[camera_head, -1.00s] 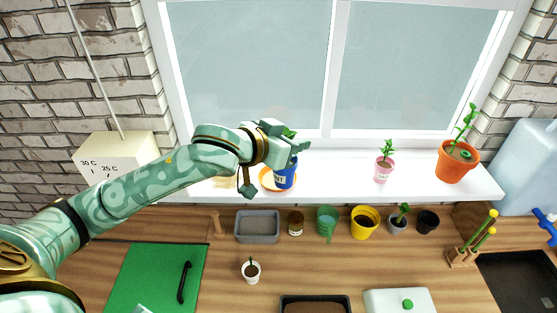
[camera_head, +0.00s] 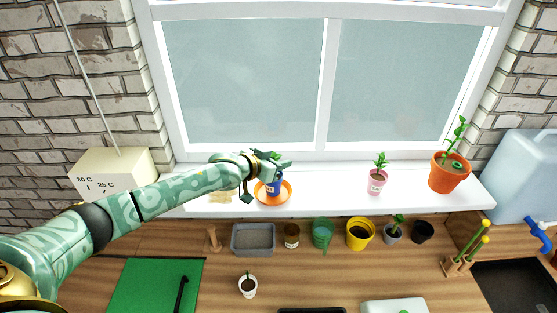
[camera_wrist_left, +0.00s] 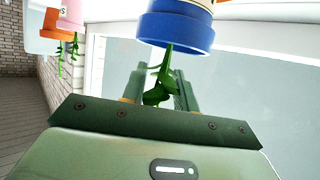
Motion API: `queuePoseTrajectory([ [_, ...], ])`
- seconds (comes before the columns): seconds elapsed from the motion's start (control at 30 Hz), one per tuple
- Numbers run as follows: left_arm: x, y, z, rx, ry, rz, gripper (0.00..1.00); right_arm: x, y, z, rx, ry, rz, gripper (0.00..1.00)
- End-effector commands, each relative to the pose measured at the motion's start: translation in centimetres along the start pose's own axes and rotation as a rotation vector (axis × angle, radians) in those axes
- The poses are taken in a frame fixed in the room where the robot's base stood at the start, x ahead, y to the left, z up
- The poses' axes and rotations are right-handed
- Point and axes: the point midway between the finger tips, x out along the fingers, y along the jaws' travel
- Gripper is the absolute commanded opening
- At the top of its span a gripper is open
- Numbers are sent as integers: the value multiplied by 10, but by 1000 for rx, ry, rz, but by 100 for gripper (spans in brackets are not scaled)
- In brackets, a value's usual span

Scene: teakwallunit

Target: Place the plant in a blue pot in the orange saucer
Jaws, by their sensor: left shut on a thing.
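The plant in a blue pot (camera_head: 276,188) is upright over the orange saucer (camera_head: 286,198) on the white windowsill. The saucer's rim shows around the pot's lower part. I cannot tell whether the pot's base touches it. My left gripper (camera_head: 272,165) is at the top of the plant, shut on it, and hides part of the leaves. In the left wrist view, which is upside down, the blue pot (camera_wrist_left: 176,30) hangs at the top, with its green stem and leaves between my fingers (camera_wrist_left: 158,88). My right gripper is not in view.
A pink pot (camera_head: 376,186) and a terracotta pot (camera_head: 447,178) with plants stand farther right on the sill (camera_head: 330,186). Below, a grey tray (camera_head: 253,238), a yellow pot (camera_head: 360,233) and small pots line the counter. A white box (camera_head: 112,172) stands left. The sill between saucer and pink pot is clear.

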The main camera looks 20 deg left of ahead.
Motion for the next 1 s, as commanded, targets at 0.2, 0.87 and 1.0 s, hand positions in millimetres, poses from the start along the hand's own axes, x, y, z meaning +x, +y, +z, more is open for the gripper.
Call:
queuePoseTrajectory([
  [0.2,1,1,2,0,2,1,0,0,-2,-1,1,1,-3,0],
  [0.87,-6,0,4,0,-2,0,51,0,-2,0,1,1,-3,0],
  [1.0,-33,0,4,2,-2,1,51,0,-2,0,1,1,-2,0],
])
